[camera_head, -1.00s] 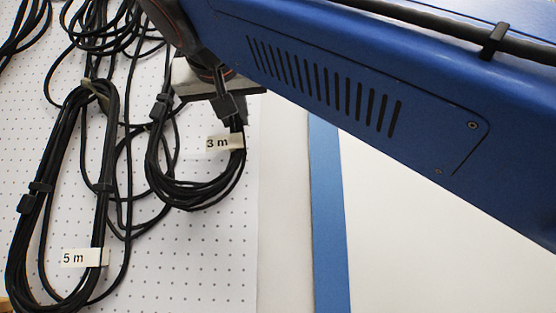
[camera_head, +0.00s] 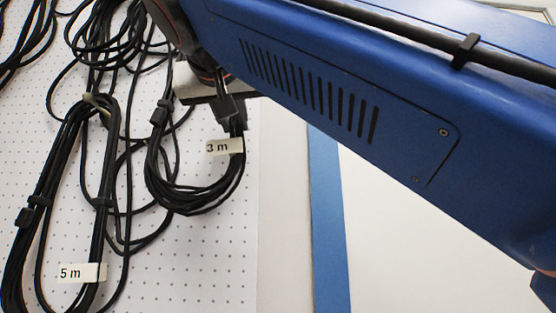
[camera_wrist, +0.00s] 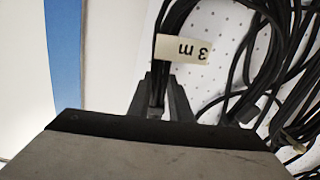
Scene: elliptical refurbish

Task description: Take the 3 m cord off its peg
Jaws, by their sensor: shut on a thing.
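The 3 m cord (camera_head: 197,196) is a coiled black bundle with a white "3 m" tag, hanging in front of the white pegboard in the head view. Its tag (camera_wrist: 183,49) shows upside down in the wrist view. My gripper (camera_head: 229,106) is shut on the right side of the coil, just above the tag. In the wrist view my gripper (camera_wrist: 160,98) has its two dark fingers on either side of the cord strands. The top of the coil and its peg are hidden behind my arm and other cords.
The 5 m cord (camera_head: 99,215) hangs close on the left with its tag (camera_head: 82,272). More black cords (camera_head: 107,35) hang tangled at the upper left. A blue vertical strip (camera_head: 327,220) and a bare white surface (camera_head: 420,250) lie to the right.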

